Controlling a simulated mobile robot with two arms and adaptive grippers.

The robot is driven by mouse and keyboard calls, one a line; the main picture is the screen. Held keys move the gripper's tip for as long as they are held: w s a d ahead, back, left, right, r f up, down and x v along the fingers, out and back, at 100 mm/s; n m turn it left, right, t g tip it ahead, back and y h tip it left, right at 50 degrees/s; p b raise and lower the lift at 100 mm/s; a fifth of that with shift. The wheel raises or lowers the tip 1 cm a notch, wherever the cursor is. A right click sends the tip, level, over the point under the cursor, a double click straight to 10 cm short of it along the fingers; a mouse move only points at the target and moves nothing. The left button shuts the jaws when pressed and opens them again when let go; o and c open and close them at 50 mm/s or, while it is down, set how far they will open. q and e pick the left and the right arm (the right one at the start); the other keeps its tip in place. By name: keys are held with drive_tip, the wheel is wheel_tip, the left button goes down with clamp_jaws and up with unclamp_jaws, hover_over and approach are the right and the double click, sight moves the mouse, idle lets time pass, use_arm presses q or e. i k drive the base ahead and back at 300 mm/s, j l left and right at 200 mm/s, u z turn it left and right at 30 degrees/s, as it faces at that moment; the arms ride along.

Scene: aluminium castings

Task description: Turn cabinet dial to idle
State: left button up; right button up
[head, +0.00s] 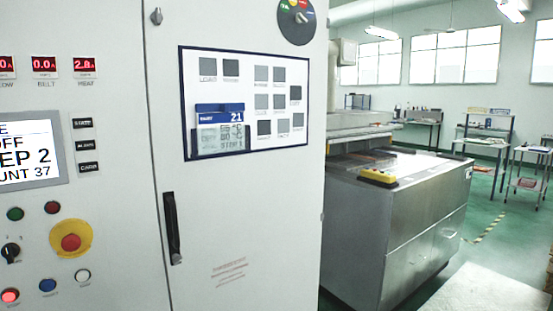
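A round dark dial (297,20) sits at the top of the white cabinet door (240,225), near its right edge. It has coloured labels around its upper part and a pale pointer or knob in the middle. Its top is cut off by the picture edge, and its labels and exact setting are too small to read. A smaller black rotary knob (11,253) is on the control panel at the far left. Neither of my grippers is in view.
The door has a black handle (172,228) and a framed board with grey squares and a blue-topped card (220,112). The panel carries a screen (28,150) and a red emergency button (71,242). A steel machine (385,235) stands right; green floor (500,240) lies beyond.

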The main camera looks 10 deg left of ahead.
sight(300, 18)
drive_tip(key=i+l+u, duration=0.1)
drive_tip(key=u, duration=0.65)
drive_tip(key=i+l+u, duration=0.3)
drive_tip(key=l, duration=0.35)
drive_tip(key=l+u, duration=0.3)
drive_tip(key=l, duration=0.35)
drive_tip(key=l+u, duration=0.3)
drive_tip(key=l, duration=0.4)
